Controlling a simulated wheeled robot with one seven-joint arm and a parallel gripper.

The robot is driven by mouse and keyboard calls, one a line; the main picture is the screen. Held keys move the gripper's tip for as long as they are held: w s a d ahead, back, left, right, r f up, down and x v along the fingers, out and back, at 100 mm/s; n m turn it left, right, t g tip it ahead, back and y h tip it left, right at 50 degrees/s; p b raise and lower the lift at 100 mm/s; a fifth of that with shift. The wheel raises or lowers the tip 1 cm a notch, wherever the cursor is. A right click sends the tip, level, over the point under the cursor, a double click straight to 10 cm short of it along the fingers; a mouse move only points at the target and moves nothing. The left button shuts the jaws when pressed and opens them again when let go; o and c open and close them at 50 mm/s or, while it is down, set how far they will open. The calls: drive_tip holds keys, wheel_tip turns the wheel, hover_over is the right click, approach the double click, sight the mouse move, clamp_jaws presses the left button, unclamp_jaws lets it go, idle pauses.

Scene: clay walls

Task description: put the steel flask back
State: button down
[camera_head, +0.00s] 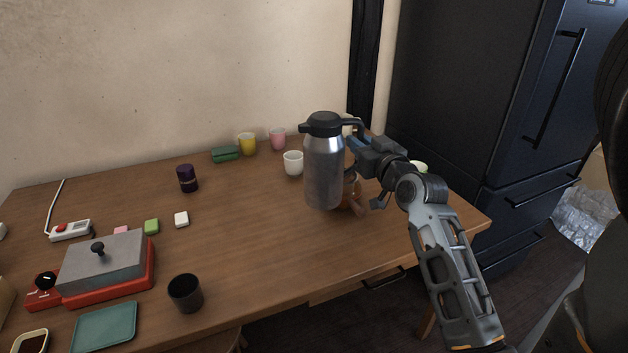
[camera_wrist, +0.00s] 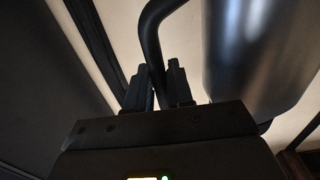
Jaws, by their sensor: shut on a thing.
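The steel flask (camera_head: 323,165) is a tall silver jug with a black lid, spout and handle. It is upright at the right part of the wooden table (camera_head: 240,235). My gripper (camera_head: 355,144) is at its right side, shut on the black handle. In the wrist view, the fingers (camera_wrist: 158,88) close on the handle (camera_wrist: 150,40), with the steel body (camera_wrist: 255,55) to the right. I cannot tell whether the flask's base touches the table. A brown object (camera_head: 355,195) is partly hidden behind the flask and my gripper.
A white cup (camera_head: 293,163), a pink cup (camera_head: 277,139) and a yellow cup (camera_head: 247,144) stand behind and left of the flask. A dark purple jar (camera_head: 187,178) and a black cup (camera_head: 185,293) stand farther left. The table's middle is clear. A dark fridge (camera_head: 470,110) stands at right.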

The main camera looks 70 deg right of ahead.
drive_tip(key=w+f, duration=1)
drive_tip(key=w, duration=0.1)
drive_tip(key=shift+w+d+f, duration=0.25)
drive_tip(key=shift+w+f, duration=0.05)
drive_tip(key=shift+f, duration=0.1)
drive_tip(key=c, duration=1.4)
unclamp_jaws()
drive_tip(key=shift+f, duration=0.2)
drive_tip(key=shift+c, duration=0.2)
drive_tip(key=o, duration=0.4)
drive_tip(key=shift+o, duration=0.2)
